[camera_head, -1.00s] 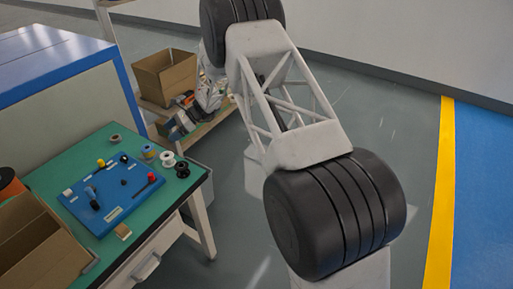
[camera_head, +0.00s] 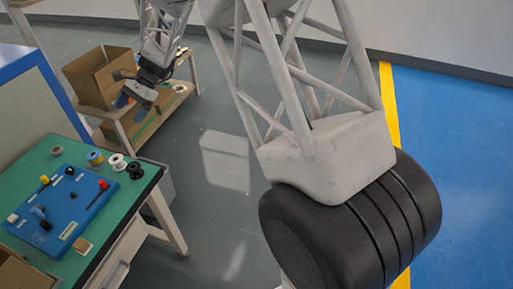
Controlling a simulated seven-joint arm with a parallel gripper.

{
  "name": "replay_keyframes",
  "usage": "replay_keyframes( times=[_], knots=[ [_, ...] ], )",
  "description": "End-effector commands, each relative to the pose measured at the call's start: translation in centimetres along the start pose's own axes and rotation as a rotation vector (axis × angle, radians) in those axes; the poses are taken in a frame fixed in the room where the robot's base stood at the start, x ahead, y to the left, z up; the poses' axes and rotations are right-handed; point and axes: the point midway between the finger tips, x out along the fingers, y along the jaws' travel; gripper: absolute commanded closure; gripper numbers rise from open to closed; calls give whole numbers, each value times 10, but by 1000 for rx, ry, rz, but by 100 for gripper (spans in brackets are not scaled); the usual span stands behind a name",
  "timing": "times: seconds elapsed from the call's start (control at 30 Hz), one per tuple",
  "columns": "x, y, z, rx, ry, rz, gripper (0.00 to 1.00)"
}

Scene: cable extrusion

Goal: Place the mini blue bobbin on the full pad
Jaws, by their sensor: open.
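My gripper (camera_head: 133,98) has blue fingertips and is open and empty. It hangs beyond the far edge of the green table, in front of a cardboard box. A small blue piece (camera_head: 38,212) stands on the left part of the blue board (camera_head: 66,218); it may be the mini blue bobbin, but it is too small to be sure. A spool with yellow and blue (camera_head: 95,158) stands behind the board. The board carries several small pale labels; I cannot read which one marks the full pad.
The green table (camera_head: 30,172) also holds a white spool (camera_head: 118,162), a black spool (camera_head: 135,171) and a brown ring (camera_head: 57,150). A red-topped piece (camera_head: 103,184) is on the board. An open cardboard box (camera_head: 98,76) stands on a shelf behind. The floor right of the table is clear.

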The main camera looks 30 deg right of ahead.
Motion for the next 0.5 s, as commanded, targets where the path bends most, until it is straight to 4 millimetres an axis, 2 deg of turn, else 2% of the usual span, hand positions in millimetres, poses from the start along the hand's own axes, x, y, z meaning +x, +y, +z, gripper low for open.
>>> replay_keyframes(
  times=[0.1,0.5],
  knots=[
    [-22,24,22,-61,53,17,16],
    [-79,112,83,-265,231,96,16]
  ],
)
